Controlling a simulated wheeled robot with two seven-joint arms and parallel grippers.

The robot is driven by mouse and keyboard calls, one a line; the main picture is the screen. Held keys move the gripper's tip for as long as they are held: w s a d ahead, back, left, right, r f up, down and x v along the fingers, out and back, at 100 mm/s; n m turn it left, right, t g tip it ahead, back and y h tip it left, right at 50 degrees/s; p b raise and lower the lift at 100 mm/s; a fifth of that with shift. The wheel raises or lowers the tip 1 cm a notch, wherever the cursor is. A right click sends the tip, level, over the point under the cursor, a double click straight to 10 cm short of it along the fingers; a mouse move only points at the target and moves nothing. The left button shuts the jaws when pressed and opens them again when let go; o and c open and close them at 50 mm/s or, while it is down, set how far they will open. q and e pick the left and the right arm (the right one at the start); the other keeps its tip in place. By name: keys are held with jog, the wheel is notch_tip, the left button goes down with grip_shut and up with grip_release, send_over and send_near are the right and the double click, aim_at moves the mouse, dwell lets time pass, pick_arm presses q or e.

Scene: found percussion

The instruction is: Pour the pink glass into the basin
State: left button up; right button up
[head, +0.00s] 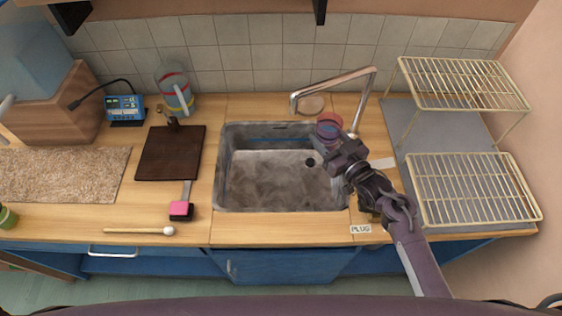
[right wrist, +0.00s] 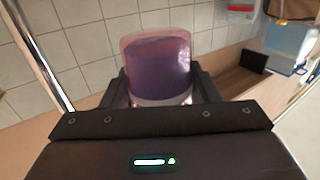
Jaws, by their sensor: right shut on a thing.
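The pink glass (head: 328,128) is a see-through pink tumbler with darker purple contents. My right gripper (head: 337,143) is shut on it, above the back right corner of the basin. In the right wrist view the glass (right wrist: 157,68) stands between the two fingers (right wrist: 160,95), and the purple level inside it looks tilted against its rim. The basin (head: 236,190) is a worn grey metal sink set in the wooden counter, with a dark drain hole at its back right. No stream of liquid shows. My left gripper is not in view.
A copper-coloured tap (head: 335,82) arches behind the basin, close to the glass. Wire racks (head: 470,190) stand at the right. A dark board (head: 170,153), a pink-headed brush (head: 181,210) and a mallet (head: 140,231) lie left of the basin. A striped jug (head: 175,92) stands behind.

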jog(key=shift+a+r, duration=0.1)
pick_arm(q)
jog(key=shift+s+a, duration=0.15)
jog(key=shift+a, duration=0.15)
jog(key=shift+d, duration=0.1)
